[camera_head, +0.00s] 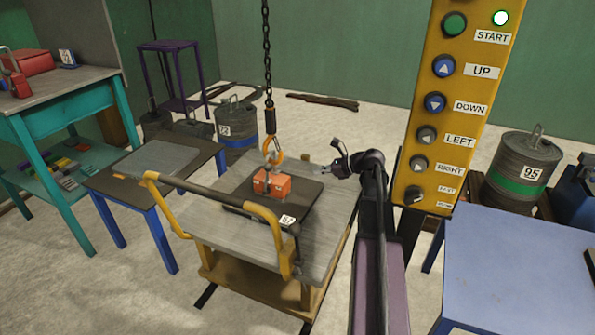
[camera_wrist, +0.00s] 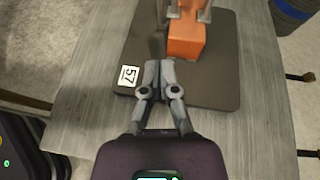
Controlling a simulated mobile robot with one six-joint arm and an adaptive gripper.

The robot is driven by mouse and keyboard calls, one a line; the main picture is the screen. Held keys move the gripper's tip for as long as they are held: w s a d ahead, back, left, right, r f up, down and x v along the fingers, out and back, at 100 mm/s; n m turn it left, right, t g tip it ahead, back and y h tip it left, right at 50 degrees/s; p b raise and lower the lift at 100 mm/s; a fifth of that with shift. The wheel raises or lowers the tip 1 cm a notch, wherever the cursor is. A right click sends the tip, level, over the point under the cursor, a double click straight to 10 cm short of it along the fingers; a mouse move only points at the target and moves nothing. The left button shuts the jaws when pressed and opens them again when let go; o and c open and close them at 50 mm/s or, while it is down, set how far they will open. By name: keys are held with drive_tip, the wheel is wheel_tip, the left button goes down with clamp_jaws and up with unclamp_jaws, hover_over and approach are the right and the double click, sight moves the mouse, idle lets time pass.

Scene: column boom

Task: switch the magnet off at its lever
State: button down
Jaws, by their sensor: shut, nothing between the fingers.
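The orange magnet (camera_head: 271,184) sits on a dark plate (camera_head: 303,192) on a cart, with a hook (camera_head: 271,150) and chain directly above it. In the wrist view the magnet's orange body (camera_wrist: 186,42) is at the top, with grey parts above it partly cut off by the frame edge. I cannot clearly make out the lever in either view. My gripper (camera_head: 326,172) is to the right of the magnet and apart from it. In the wrist view my gripper (camera_wrist: 159,66) is shut and empty over the plate, between the magnet and the plate's 57 label (camera_wrist: 129,75).
The cart (camera_head: 235,237) has a yellow push handle (camera_head: 225,200) at its near left side. A yellow control column (camera_head: 440,120) stands right of my arm. A blue table (camera_head: 520,260) is at the right front. Weighted drums (camera_head: 523,165) stand behind.

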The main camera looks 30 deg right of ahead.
drive_tip(key=a+r+b+x, duration=0.1)
drive_tip(key=r+b+x, duration=0.1)
drive_tip(key=x, duration=1)
drive_tip(key=shift+w+a+r, duration=0.2)
drive_tip(key=shift+w, duration=0.3)
